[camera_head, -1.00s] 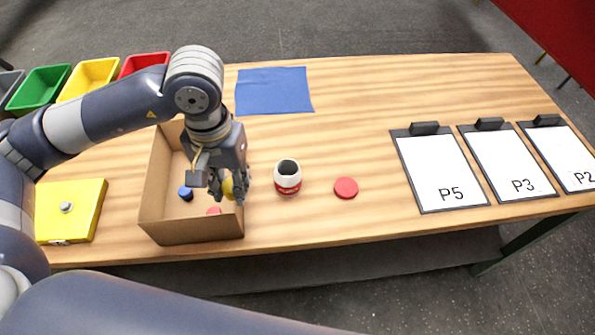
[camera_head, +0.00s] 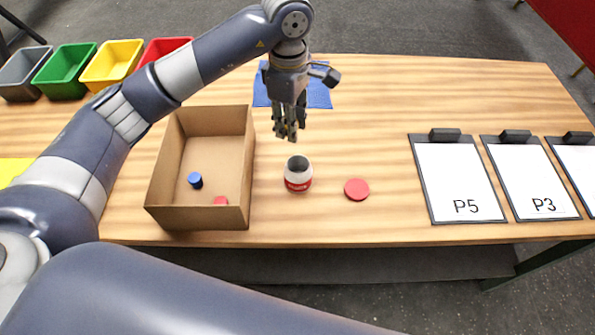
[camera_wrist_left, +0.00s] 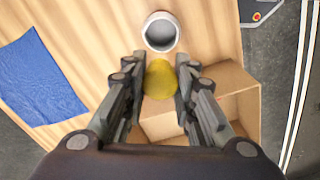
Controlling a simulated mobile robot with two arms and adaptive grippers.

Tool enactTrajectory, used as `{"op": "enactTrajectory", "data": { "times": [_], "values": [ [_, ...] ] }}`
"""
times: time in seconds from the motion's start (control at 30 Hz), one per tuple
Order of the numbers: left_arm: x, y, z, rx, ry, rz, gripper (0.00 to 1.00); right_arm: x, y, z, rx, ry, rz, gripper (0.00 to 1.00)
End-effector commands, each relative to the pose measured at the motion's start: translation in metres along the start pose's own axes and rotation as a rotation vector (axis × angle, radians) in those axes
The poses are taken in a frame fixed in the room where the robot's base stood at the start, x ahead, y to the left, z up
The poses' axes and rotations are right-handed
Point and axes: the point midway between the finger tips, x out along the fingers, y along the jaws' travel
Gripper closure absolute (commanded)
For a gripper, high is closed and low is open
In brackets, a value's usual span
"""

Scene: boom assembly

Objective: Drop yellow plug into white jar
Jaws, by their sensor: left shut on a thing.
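The white jar (camera_head: 298,174) with a red band stands open and upright on the table, right of the cardboard box. Its open mouth also shows in the left wrist view (camera_wrist_left: 160,32). My left gripper (camera_head: 287,133) is above and just behind the jar in the head view. It is shut on the yellow plug (camera_wrist_left: 160,80), which sits between the fingertips in the wrist view. In the head view the plug is mostly hidden by the fingers. My right gripper is not in view.
The cardboard box (camera_head: 168,178) holds a blue piece (camera_head: 195,180) and a red piece (camera_head: 221,201). A red disc (camera_head: 356,189) lies right of the jar. A blue cloth (camera_head: 318,95) lies behind. Clipboards (camera_head: 458,180) lie at the right; coloured bins (camera_head: 112,65) stand at the back left.

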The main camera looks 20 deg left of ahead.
Motion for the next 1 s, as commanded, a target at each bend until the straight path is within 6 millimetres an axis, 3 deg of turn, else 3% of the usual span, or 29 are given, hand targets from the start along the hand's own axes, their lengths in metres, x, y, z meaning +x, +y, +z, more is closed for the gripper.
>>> {"op": "enactTrajectory", "data": {
  "times": [0.17, 0.6, 0.93, 1.0],
  "values": [
    [0.008, 0.001, 0.0, -0.015, 0.0, -0.001, 0.87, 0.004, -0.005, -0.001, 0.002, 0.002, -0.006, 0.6],
    [0.056, 0.0, 0.001, -0.011, -0.001, -0.002, 0.87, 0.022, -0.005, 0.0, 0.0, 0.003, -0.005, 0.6],
    [0.06, 0.001, 0.001, -0.011, 0.0, 0.0, 0.87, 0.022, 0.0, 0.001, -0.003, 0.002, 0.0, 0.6],
    [0.06, 0.001, 0.001, -0.011, 0.0, 0.0, 0.63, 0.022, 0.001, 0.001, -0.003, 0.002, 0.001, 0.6]
  ]
}}
